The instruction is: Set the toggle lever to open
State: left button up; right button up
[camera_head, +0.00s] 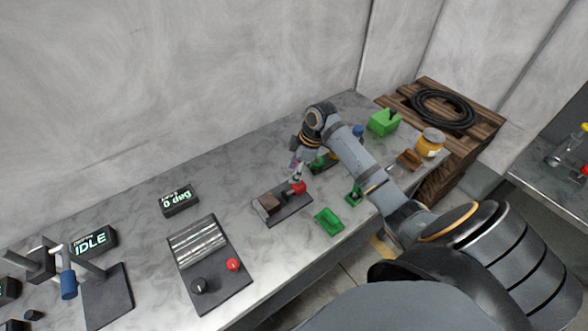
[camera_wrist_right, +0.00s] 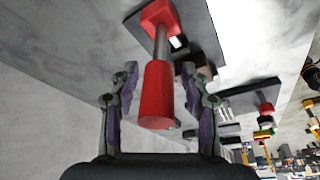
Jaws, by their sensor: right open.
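The toggle lever stands up from a red base block (camera_head: 299,187) on a dark plate (camera_head: 291,208) on the bench. In the right wrist view its red handle (camera_wrist_right: 157,95) sits on a metal shaft that rises from the red base. My right gripper (camera_head: 297,167) is open just above the lever in the head view. In the wrist view its fingers are on either side of the handle, with visible gaps, so it does not grip it. The gripper partly hides the handle in the head view. My left gripper is out of view.
A brown block (camera_head: 268,203) is on the same plate. A green tray (camera_head: 328,221) lies in front of it. A panel (camera_head: 226,288) with a knob and a red button and two displays, one reading IDLE (camera_head: 93,241), are to the left. A yellow-brown jar (camera_head: 429,143) stands at right.

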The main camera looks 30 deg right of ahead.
jog(key=shift+d, duration=0.1)
jog(key=shift+d+r, duration=0.1)
jog(key=shift+r, duration=0.05)
jog(key=v, duration=1.1)
jog(key=shift+r, duration=0.3)
jog(key=shift+s+f, duration=0.1)
